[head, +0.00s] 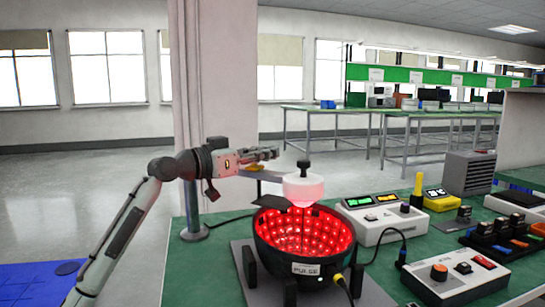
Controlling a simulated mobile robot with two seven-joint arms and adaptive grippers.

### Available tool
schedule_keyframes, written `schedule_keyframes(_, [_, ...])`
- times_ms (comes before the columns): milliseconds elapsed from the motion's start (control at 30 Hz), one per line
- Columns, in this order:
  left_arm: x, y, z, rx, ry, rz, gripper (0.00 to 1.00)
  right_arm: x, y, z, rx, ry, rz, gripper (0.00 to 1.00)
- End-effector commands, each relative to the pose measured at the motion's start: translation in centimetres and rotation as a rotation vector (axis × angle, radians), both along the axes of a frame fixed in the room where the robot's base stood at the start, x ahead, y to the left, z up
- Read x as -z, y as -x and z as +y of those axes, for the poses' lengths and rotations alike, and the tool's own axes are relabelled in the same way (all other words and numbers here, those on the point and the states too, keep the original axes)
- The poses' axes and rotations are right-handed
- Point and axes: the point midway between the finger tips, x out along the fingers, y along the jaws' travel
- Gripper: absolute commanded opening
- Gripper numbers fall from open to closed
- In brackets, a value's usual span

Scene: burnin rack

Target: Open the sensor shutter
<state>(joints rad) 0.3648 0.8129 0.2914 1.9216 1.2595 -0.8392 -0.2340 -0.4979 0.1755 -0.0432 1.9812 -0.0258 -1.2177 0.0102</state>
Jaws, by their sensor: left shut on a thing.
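A white sensor head (303,190) with a black top hangs over a black bowl (310,255) lined with glowing red lights and labelled PULSE. A flat grey bracket arm (262,175) runs to it from a post at the left. My left gripper (268,154) is just left of the sensor head's black top, above the bracket. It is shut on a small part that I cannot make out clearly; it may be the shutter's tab. My right gripper is not in view.
The bowl stands on a grey plate on a green bench (215,260). Cables run beside the bowl.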

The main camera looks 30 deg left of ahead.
Motion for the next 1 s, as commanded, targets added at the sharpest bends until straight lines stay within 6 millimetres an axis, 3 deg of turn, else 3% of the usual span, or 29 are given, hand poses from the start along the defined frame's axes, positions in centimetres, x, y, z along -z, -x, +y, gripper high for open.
schedule_keyframes(233, [0.1,0.0,0.0,0.001,0.001,0.003,0.0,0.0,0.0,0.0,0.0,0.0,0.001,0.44])
schedule_keyframes(267, [0.1,0.0,-0.1,0.001,0.001,0.003,0.18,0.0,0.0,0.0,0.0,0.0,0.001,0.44])
schedule_keyframes(400, [0.1,0.0,-0.1,0.001,0.001,0.003,0.35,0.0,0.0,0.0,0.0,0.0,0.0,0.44])
schedule_keyframes(767, [0.1,0.4,0.1,0.001,0.002,0.002,0.35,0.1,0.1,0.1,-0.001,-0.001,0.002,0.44])
schedule_keyframes(1000, [0.2,4.1,1.5,0.0,0.002,0.004,0.35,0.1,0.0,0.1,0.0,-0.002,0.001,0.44])
